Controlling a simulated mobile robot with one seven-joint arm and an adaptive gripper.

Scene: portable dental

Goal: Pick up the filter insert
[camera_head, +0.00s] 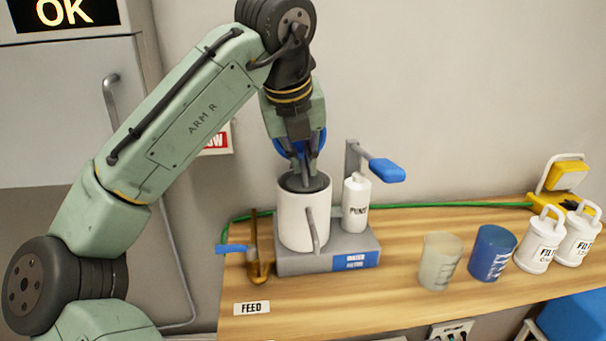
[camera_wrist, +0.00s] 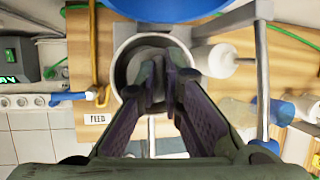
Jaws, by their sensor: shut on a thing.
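The filter insert (camera_head: 293,184) is a dark grey round piece seated in the mouth of a white cylindrical housing (camera_head: 296,222). Its grey top (camera_wrist: 150,57) also shows inside the housing's rim in the wrist view. My gripper (camera_head: 306,178) points down from above, its fingertips at the insert's top centre. In the wrist view the fingers (camera_wrist: 167,78) are close together and shut on the insert's middle, which they partly hide. The insert's lower part is hidden inside the housing.
The housing stands on a grey base (camera_head: 345,245) beside a white pump (camera_head: 356,205) and a blue-handled lever (camera_head: 385,170). A brass post (camera_head: 258,262) stands left.

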